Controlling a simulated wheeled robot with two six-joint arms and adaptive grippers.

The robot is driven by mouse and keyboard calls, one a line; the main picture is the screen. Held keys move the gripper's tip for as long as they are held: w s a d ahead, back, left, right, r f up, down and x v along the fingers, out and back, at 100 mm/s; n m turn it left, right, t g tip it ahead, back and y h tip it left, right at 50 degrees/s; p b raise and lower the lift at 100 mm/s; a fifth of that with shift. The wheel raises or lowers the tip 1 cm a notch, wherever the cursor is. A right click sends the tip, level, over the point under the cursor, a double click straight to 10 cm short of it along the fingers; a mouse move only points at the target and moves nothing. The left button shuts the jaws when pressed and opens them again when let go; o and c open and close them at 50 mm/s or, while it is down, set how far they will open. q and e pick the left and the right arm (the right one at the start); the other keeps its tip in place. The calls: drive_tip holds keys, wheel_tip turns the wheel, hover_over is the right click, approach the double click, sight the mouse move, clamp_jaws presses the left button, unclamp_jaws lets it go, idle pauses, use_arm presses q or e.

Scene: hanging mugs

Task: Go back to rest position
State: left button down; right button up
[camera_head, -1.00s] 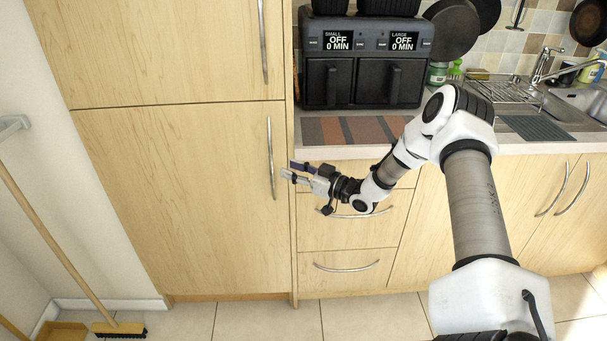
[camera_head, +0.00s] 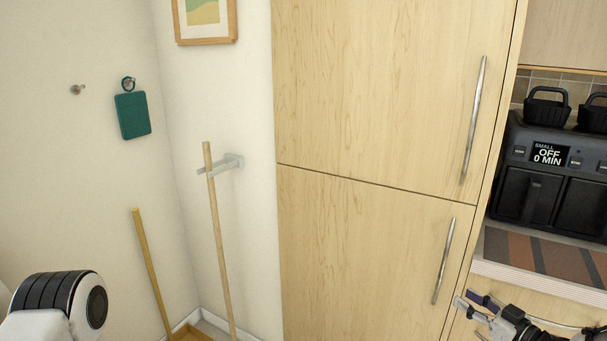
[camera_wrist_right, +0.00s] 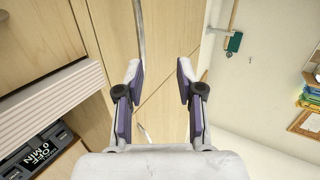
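My right gripper (camera_head: 474,305) shows at the lower right of the head view, in front of the tall wooden cabinet's lower right edge. In the right wrist view my right gripper (camera_wrist_right: 159,75) has its two fingers well apart, with nothing between them. Behind the fingers are the cabinet doors and a metal handle (camera_wrist_right: 140,35). A white and black joint of my left arm (camera_head: 75,305) shows at the lower left of the head view. My left gripper is not in view.
The tall wooden cabinet (camera_head: 370,240) fills the middle. A black double air fryer (camera_head: 550,170) stands on the counter at right, behind a striped mat (camera_head: 540,258). A broom handle (camera_head: 217,240) hangs in a wall holder. A green board (camera_head: 132,115) hangs on the left wall.

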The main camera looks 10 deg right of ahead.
drive_tip(key=s+a+f+g+y, duration=0.1)
drive_tip(key=s+a+f+g, duration=0.15)
drive_tip(key=a+f, duration=0.5)
drive_tip(key=s+a+f+g, duration=0.2)
drive_tip(key=a+f+g, duration=0.2)
drive_tip(key=a, duration=0.7)
drive_tip(key=s+a+f+m+g+h, duration=0.1)
drive_tip(key=s+a+f+g, duration=0.15)
drive_tip(key=s+f, duration=0.2)
drive_tip(key=s+a+f+g+h, duration=0.1)
drive_tip(key=s+a+f, duration=0.25)
drive_tip(key=s, duration=0.25)
drive_tip(key=s+d+f+m+g+h, duration=0.1)
drive_tip(key=s+m+g+h, duration=0.1)
drive_tip(key=s, duration=0.7)
drive_tip(key=s+d+m+g+h+p, duration=0.1)
drive_tip(key=s+d+m+g+h, duration=0.1)
drive_tip(key=s, duration=0.7)
drive_tip(key=shift+s+d+f+g+h, duration=0.15)
drive_tip(key=shift+s+f+g+h, duration=0.15)
drive_tip(key=shift+g+h, duration=0.55)
drive_tip(key=shift+w, duration=0.15)
